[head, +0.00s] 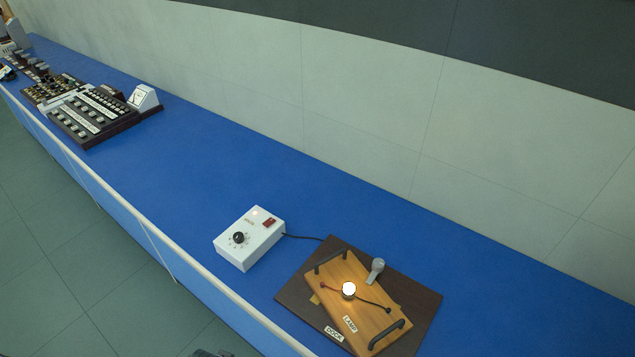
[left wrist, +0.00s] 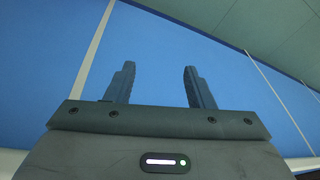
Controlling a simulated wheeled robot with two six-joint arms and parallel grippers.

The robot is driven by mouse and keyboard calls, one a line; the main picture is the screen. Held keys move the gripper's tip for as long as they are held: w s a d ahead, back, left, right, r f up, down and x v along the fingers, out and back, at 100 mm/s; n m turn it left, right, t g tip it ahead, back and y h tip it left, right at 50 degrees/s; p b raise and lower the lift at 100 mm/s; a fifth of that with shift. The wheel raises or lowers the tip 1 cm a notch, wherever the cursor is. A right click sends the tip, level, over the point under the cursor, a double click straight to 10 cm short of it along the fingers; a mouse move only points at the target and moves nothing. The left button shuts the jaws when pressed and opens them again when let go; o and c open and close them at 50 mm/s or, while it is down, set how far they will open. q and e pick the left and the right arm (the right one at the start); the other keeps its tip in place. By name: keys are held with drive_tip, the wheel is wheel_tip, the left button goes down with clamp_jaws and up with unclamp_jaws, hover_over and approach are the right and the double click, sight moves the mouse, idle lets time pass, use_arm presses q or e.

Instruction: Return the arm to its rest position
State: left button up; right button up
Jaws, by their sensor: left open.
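My left gripper (left wrist: 158,88) shows in the left wrist view with its two fingers apart and nothing between them. Blue bench surface and a pale edge strip lie beyond the fingers, with no object near them. In the head view only a small dark piece at the bottom edge shows, and I cannot tell which part of me it is. My right gripper is in neither view.
A white control box (head: 249,239) with a knob and red switch stands on the blue bench (head: 330,200). A cable leads to a dark dock board (head: 421,303) bearing a wooden lamp board (head: 365,312) with a lit bulb (head: 349,289). Racks of small parts (head: 92,114) stand far left.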

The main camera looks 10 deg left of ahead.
use_arm(q)
drive_tip(key=s+a+f+b, duration=0.1)
drive_tip(key=s+f+b, duration=0.15)
drive_tip(key=f, duration=0.95)
drive_tip(key=s+a+f+b, duration=0.15)
drive_tip(key=s+f, duration=0.25)
drive_tip(key=f, duration=0.8)
drive_tip(key=s+f+g+b, duration=0.1)
drive_tip(key=s+f+b, duration=0.4)
drive_tip(key=s+f, duration=0.9)
wheel_tip(320, 180, down, 3)
drive_tip(key=shift+s+g, duration=0.3)
drive_tip(key=shift+s, duration=0.05)
drive_tip(key=shift+d, duration=0.1)
